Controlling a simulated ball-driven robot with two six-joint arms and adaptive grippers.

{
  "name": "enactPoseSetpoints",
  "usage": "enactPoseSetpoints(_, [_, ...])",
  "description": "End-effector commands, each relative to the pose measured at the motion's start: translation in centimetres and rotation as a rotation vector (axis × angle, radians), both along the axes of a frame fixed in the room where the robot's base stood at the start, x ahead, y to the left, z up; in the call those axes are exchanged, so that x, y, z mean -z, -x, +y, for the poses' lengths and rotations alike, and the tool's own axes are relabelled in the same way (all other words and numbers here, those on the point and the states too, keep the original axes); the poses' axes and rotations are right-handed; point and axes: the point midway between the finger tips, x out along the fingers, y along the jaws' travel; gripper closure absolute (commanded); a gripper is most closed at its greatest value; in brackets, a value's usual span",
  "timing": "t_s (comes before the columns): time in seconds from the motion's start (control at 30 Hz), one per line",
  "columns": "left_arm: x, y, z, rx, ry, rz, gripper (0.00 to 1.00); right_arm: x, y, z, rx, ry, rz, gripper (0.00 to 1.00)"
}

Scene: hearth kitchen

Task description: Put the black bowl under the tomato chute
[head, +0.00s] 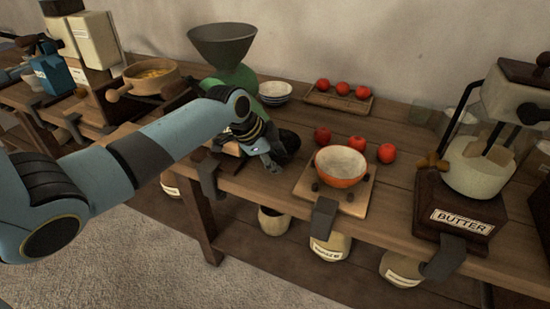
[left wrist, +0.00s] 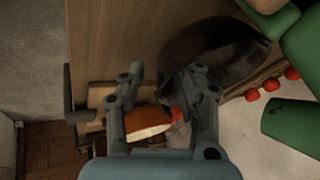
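The black bowl (head: 290,141) stands on the wooden counter, partly hidden behind my left gripper (head: 268,155). In the left wrist view the black bowl (left wrist: 222,48) is a large dark round shape at the upper right. My left gripper (left wrist: 163,95) has its fingers spread. One finger overlaps the bowl's edge in that view; I cannot tell whether it touches. Nothing shows held between the fingers. A green machine with a grey funnel (head: 222,38) stands behind the bowl; no label on it is readable, so I cannot tell whether it is the tomato chute. My right gripper is out of view.
An orange bowl (head: 341,166) sits on a small board, with loose tomatoes (head: 387,153) behind it. A striped white bowl (head: 275,91) stands by the green machine. More tomatoes lie on a wooden tray (head: 320,99). A butter machine (head: 462,205) stands at right.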

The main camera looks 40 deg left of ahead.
Motion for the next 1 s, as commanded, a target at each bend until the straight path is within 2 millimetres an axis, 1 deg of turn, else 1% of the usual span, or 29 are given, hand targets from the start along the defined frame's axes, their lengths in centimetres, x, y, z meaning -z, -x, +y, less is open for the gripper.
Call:
enactPoseSetpoints(0.13, [-0.1, 0.0, 0.0, 0.000, 0.000, 0.000, 0.67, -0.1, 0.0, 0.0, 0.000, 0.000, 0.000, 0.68])
enactPoseSetpoints(0.23, [-0.7, 0.3, 0.1, 0.000, -0.001, -0.001, 0.67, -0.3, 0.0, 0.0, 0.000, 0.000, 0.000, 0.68])
enactPoseSetpoints(0.37, [-2.8, 1.3, 0.5, 0.001, -0.003, -0.003, 0.67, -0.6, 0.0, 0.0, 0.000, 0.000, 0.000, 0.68])
enactPoseSetpoints(0.5, [-5.6, 2.9, 0.9, 0.003, -0.005, -0.002, 0.67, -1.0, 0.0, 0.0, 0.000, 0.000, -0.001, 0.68])
enactPoseSetpoints(0.7, [-9.0, 4.8, 1.5, 0.002, -0.005, -0.002, 0.67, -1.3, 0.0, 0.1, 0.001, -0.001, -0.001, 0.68])
enactPoseSetpoints(0.83, [-10.2, 5.5, 1.7, 0.001, -0.003, -0.001, 0.67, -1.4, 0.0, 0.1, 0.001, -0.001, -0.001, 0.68])
enactPoseSetpoints(1.0, [-10.7, 5.8, 1.6, 0.000, 0.001, -0.001, 0.67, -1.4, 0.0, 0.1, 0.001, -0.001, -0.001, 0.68])
